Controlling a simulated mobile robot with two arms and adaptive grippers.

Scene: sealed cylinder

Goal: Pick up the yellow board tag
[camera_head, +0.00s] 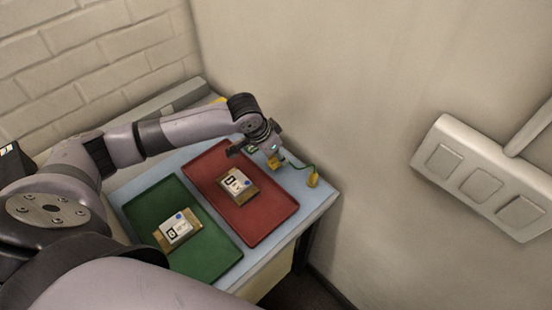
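A small yellow tag (313,180) lies near the right edge of the light blue table, at the end of a thin green cord (299,165). A second small yellow piece (273,161) shows right under my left gripper (262,152), near the cord's other end. My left gripper points down beside the far right part of the red tray. Its dark fingers partly hide the yellow piece, and I cannot tell whether they touch it or how far apart they are. My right gripper is not in view.
A red tray (263,222) and a green tray (215,258) lie side by side, each bearing a labelled box-like item (237,184) (178,228). The table's right edge is close to the wall. A white switch panel (482,178) is on the right wall.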

